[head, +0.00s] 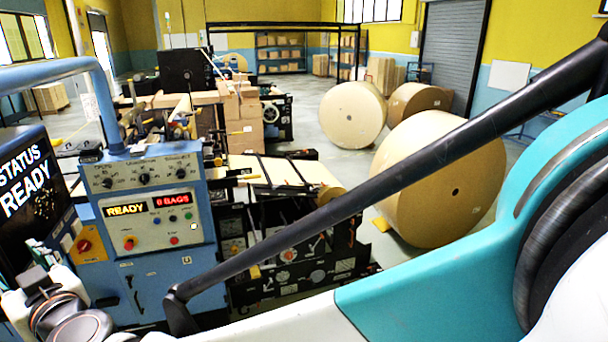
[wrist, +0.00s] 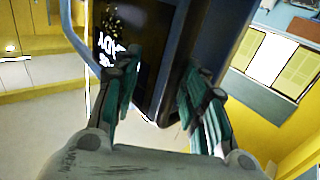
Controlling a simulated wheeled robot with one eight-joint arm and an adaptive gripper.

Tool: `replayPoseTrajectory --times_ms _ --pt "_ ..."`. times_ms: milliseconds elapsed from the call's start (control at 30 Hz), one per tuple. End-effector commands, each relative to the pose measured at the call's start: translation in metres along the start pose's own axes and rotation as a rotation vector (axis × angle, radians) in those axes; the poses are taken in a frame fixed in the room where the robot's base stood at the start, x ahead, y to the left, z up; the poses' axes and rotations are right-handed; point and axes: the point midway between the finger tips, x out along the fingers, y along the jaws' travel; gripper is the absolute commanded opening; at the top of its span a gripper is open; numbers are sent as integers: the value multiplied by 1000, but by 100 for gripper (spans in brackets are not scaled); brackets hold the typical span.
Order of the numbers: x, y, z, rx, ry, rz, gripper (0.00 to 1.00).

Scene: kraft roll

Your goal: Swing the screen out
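The screen (head: 30,185) is a dark panel at the left edge of the head view, with white letters reading "STATUS READY". It hangs beside the blue console, below a blue curved tube arm (head: 60,75). In the wrist view the screen (wrist: 140,38) shows tilted, with its white letters and a blue side edge. My gripper (wrist: 160,98) is open, its two green-padded fingers apart. The screen's edge shows between and beyond the fingers; I cannot tell whether they touch it. In the head view my wrist is at the lower left, and the fingertips are hard to make out.
The blue console (head: 150,215) has knobs, buttons and red-amber displays. A bag machine (head: 290,240) with levers stands to its right. Large kraft rolls (head: 440,180) lie on the floor at right. In the wrist view, pale floor (wrist: 40,110) lies open at left.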

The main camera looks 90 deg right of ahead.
Motion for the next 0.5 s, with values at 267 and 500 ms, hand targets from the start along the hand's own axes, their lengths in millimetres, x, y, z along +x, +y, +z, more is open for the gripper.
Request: replayPoseTrajectory --times_ms 267,500 --pt "2 2 -1 1 0 6 33" --pt "2 2 -1 1 0 5 33"
